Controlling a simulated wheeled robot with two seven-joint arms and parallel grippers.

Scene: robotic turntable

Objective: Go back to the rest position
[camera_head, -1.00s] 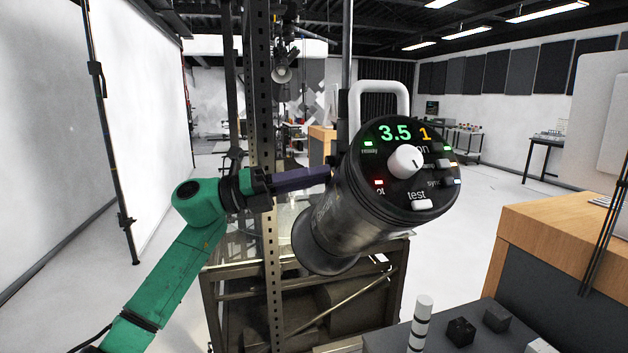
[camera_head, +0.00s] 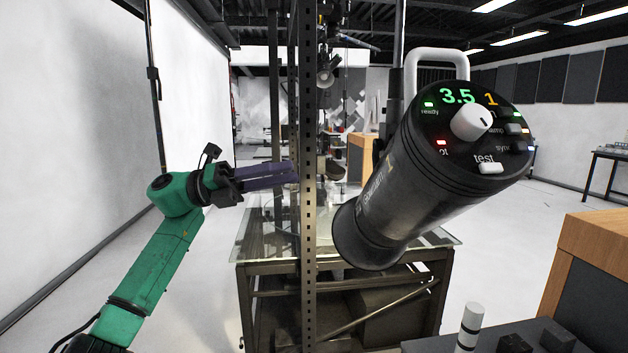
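My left gripper (camera_head: 290,173), on the green arm from the left, has dark purple fingers pointing right. Its fingertips end close to the perforated metal post in the picture, left of and apart from the studio flash. I cannot tell whether the fingers are apart or shut; nothing held shows between them. The large dark flash (camera_head: 400,200) hangs tilted, its round control panel facing me with a white knob and lit digits "3.5" and "1". My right gripper is not in view.
The perforated metal post (camera_head: 308,250) stands upright in front of a glass-topped metal-frame table (camera_head: 440,237). A wooden cabinet (camera_head: 590,240) is at the right. A dark surface with small black blocks (camera_head: 558,338) and a black-and-white cylinder (camera_head: 470,325) lies bottom right. White floor is open at left.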

